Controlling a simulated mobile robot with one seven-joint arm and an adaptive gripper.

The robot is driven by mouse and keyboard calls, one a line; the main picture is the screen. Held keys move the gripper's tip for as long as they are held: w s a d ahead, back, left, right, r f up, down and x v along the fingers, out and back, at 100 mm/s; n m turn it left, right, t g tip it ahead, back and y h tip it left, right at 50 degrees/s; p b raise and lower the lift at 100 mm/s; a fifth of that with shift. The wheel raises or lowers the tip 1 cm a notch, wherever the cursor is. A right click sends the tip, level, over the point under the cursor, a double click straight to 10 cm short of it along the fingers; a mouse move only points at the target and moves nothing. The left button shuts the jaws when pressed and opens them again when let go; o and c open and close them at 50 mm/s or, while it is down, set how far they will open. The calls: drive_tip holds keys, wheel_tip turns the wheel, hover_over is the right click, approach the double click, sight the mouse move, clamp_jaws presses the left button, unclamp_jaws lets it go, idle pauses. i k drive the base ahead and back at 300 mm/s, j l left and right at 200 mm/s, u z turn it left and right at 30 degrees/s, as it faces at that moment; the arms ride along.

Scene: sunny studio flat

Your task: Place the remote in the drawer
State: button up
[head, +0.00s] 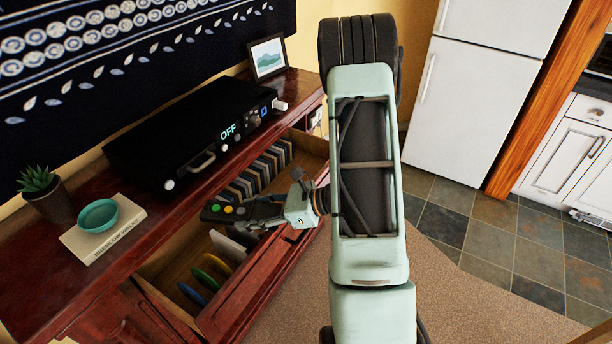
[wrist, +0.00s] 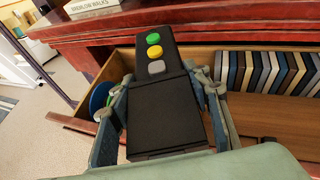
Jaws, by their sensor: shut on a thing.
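The black remote (head: 228,211) has green, yellow and grey buttons and is held in my gripper (head: 272,216), above the open drawer. In the wrist view the remote (wrist: 162,95) lies between the two fingers of my gripper (wrist: 165,115), its button end pointing away. The wooden drawer (head: 232,301) is pulled out from the cabinet. It holds a row of dark and light cases (head: 262,168) toward its back right and several coloured discs (head: 216,264) toward the front left. Part of the drawer floor is hidden by my gripper and the remote.
A black device reading OFF (head: 190,130) stands on the cabinet top (head: 140,240). A book (head: 103,238) with a teal bowl (head: 98,215), a potted plant (head: 45,193) and a picture frame (head: 267,57) are also there. A white fridge (head: 474,95) stands behind at right.

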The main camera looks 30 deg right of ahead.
sight(310, 175)
drive_tip(key=i+l+u, duration=0.1)
drive_tip(key=l, duration=0.35)
drive_tip(key=i+l+u, duration=0.15)
drive_tip(key=l, duration=0.25)
drive_tip(key=l+u, duration=0.1)
drive_tip(key=l, duration=0.35)
